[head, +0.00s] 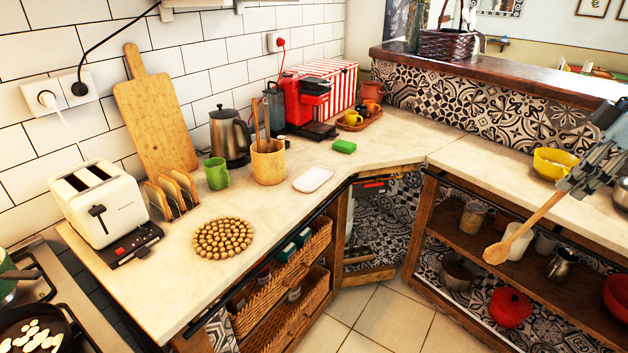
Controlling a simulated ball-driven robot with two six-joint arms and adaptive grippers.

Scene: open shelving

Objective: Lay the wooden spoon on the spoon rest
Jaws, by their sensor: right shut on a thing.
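The wooden spoon (524,228) is in my right gripper (577,185) at the right of the head view. The gripper is shut on the handle end. The spoon slants down to the left, with its bowl lowest, in front of the right-hand open shelving. The white oval dish on the counter near the inner corner looks like the spoon rest (313,180); its top is bare. The right gripper and spoon are well to the right of it, apart from it. My left gripper is not in view.
A wooden utensil pot (268,163) stands left of the rest, and a green sponge (344,146) lies behind it. A yellow bowl (553,163) is beside my right gripper. The countertop (400,140) right of the sponge is clear. A round beaded trivet (223,239) lies at the left.

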